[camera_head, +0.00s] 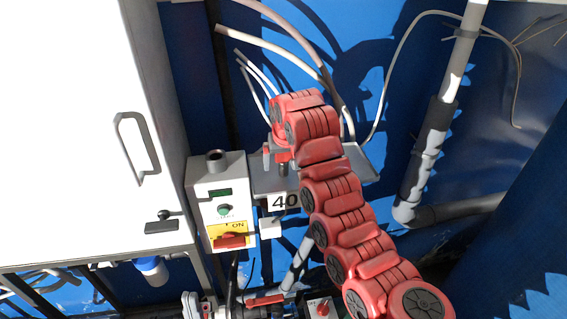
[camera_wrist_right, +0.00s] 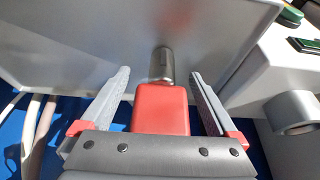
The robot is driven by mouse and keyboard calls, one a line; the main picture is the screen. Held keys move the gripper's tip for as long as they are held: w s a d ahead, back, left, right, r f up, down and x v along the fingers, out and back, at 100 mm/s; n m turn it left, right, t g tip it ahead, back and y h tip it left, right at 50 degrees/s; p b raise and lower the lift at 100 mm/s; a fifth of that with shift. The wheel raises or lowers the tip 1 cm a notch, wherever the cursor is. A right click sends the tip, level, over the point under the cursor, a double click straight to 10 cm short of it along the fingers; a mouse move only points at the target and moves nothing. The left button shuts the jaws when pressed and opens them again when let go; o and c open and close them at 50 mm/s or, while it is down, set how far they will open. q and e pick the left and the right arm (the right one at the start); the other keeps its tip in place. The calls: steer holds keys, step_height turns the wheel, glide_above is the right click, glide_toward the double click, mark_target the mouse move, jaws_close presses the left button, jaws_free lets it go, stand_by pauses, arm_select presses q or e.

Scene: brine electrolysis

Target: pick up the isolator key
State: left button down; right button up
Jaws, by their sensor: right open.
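The isolator key (camera_wrist_right: 160,108) has a red block head and a short grey metal shaft, seen in the right wrist view. My right gripper (camera_wrist_right: 161,76) is open, with one grey finger on each side of the key. Gaps show between the fingers and the red head. In the head view my right gripper (camera_head: 276,158) is over the grey tray (camera_head: 350,163), left of my red arm. The key cannot be clearly told apart from the gripper there. My left gripper is in neither view.
A control box (camera_head: 205,185) with a green button, red switch and grey cylinder on top stands left of the tray. A white cabinet (camera_head: 75,110) fills the left. Cables (camera_head: 275,48) hang behind the tray, and a grey pipe (camera_head: 430,135) runs at the right.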

steer(key=shift+s+r, duration=0.1)
steer(key=shift+s, duration=0.1)
steer(key=shift+c, duration=1.8)
steer(key=shift+w, duration=0.15)
steer(key=c, duration=0.7)
jaws_close()
